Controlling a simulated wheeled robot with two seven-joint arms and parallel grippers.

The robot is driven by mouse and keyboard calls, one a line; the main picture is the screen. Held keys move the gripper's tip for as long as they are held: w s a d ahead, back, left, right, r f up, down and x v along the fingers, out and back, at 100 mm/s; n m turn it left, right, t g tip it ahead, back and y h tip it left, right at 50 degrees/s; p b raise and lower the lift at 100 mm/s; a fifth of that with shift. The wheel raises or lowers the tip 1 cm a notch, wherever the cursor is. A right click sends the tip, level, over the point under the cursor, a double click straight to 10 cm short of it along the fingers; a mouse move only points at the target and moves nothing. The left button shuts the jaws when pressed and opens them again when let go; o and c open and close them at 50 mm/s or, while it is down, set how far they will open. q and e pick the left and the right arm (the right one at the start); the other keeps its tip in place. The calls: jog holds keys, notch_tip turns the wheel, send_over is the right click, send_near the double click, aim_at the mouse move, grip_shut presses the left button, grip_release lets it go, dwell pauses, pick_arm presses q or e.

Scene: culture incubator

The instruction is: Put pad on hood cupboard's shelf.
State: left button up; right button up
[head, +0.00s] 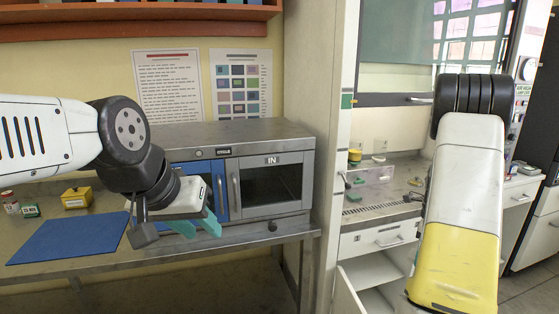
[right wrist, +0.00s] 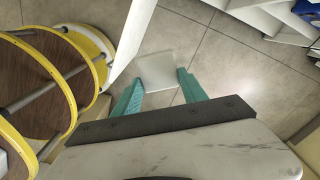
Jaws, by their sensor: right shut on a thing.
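A pale, square pad (right wrist: 157,70) sits between the fingertips of my right gripper (right wrist: 160,88) in the right wrist view, held above the floor. The right gripper is shut on it. In the head view my right forearm covers that gripper and the pad. The hood cupboard (head: 372,270) stands under the hood, with white inner surfaces showing, and its door (head: 349,294) is swung open. My right arm is to the right of it. My left gripper (head: 198,226) is open and empty in front of the steel incubator.
The incubator (head: 275,190) stands on the left bench, with a blue mat (head: 70,238) and a yellow box (head: 77,198) beside it. A white panel (right wrist: 128,45) is close left of the pad. Round yellow-rimmed shelves (right wrist: 40,85) stand further left.

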jog(key=s+a+f+n, duration=0.1)
jog(key=a+n, duration=1.2)
jog(key=s+a+f+n, duration=0.1)
jog(key=a+n, duration=1.2)
jog(key=a, duration=0.1)
jog(key=shift+a+f, duration=0.2)
jog(key=shift+f, duration=0.05)
